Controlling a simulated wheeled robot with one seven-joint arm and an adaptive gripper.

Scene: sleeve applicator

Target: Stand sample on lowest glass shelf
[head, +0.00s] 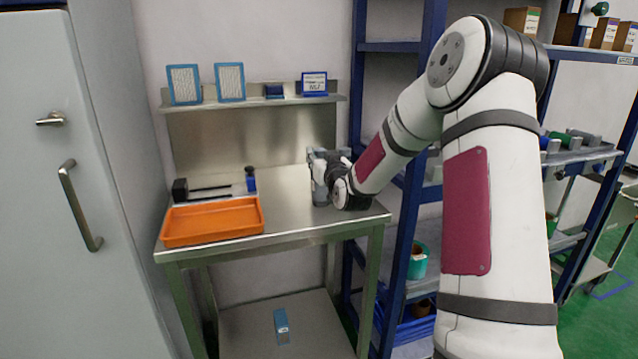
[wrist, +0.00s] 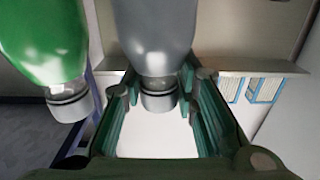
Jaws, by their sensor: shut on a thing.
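My gripper (head: 326,168) is low over the right end of the steel bench. In the wrist view its dark green fingers (wrist: 156,92) stand on both sides of a grey bottle (wrist: 155,35) with a clear neck and grey cap, and are shut on it. A green bottle (wrist: 42,40) with a similar cap is close beside it, outside the fingers. The wrist picture appears upside down. In the head view my gripper and arm mostly hide the held bottle. I cannot tell which thing is the sample, and no clearly glass shelf shows.
An orange tray (head: 212,222) and a dark stand (head: 180,190) are on the bench (head: 290,222). Blue-framed panels (head: 184,85) stand on the wall shelf (head: 250,103). A blue rack (head: 400,250) is close on the right, a grey cabinet (head: 100,130) on the left. The bench's middle is clear.

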